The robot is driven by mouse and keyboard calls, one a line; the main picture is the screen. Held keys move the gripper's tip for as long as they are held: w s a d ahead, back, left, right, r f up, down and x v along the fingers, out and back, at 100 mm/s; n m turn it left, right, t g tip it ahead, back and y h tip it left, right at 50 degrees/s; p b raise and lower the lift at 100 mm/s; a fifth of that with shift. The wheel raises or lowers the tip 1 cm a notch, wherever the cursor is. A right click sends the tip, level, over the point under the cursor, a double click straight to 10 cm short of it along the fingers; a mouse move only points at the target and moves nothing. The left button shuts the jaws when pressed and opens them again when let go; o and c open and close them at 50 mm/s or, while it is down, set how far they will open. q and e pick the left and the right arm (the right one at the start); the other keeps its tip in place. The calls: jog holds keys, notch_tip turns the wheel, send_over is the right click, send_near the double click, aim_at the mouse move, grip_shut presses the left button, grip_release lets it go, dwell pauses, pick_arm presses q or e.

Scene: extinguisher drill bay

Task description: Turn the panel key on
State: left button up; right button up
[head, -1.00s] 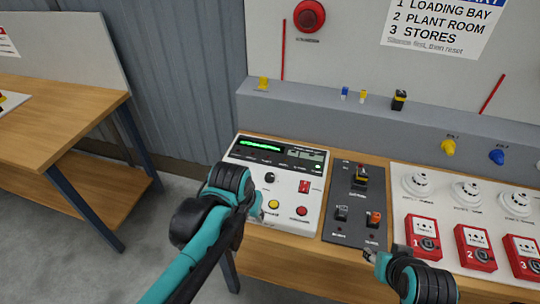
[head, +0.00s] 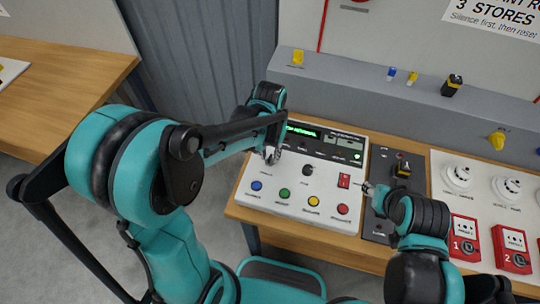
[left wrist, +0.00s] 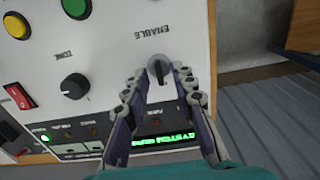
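The white control panel (head: 300,206) lies on the workbench, with a lit green display. In the left wrist view the panel key (left wrist: 158,69) is a small grey key-like knob beside the word ENABLE, which appears upside down. My left gripper (left wrist: 160,80) is open, one finger on each side of the key, with a gap showing between them. Whether the fingertips touch it I cannot tell. In the head view the left gripper (head: 272,155) is over the panel's left part and hides the key. My right gripper (head: 368,188) is by the panel's right edge; its opening is unclear.
A black ZONE knob (head: 308,170), a red rocker switch (head: 344,181) and several coloured buttons share the panel. A dark plate (head: 380,226) with switches lies to its right, then white detectors (head: 457,178) and red call points (head: 464,240). A grey ledge (head: 340,85) runs behind.

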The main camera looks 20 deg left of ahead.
pick_arm(q)
jog(key=shift+s+f, duration=0.1)
jog(key=shift+f, duration=0.3)
grip_shut()
